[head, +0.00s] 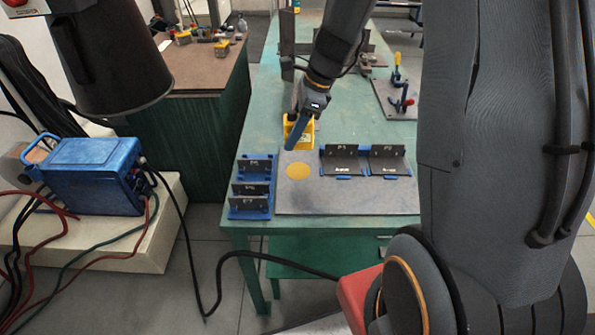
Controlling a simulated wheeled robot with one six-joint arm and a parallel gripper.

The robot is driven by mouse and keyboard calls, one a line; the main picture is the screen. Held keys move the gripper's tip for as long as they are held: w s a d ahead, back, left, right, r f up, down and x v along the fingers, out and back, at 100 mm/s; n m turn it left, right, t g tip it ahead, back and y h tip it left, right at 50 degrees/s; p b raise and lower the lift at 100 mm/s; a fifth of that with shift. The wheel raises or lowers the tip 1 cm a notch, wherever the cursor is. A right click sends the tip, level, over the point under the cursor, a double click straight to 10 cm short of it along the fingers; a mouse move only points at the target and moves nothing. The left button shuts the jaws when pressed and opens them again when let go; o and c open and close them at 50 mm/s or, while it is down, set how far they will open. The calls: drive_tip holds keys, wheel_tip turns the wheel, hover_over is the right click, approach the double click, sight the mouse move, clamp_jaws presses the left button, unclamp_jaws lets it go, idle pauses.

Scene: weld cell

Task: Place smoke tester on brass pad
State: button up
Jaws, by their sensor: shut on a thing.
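The brass pad (298,171) is a flat round gold disc on the grey board (325,202), near the board's left side. The disc is bare. My gripper (293,136) comes down from the upper right, just behind the pad. It is shut on a yellow block-like thing (305,139), which I take to be the smoke tester. My gripper and its blue finger hide part of the tester. I cannot tell whether its bottom touches the surface or is raised.
Dark plates in blue holders stand right of the pad (341,158) and (385,158). A blue rack (239,203) with several dark plates stands left. Clamps (402,102) and dark metal blocks lie farther back. The board's front is clear.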

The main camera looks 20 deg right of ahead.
drive_tip(key=shift+f, duration=0.3)
wheel_tip(320, 180, down, 9)
drive_tip(key=shift+f+p, duration=0.1)
drive_tip(key=shift+p, duration=0.25)
drive_tip(key=shift+f, duration=0.15)
drive_tip(key=o, duration=1.5)
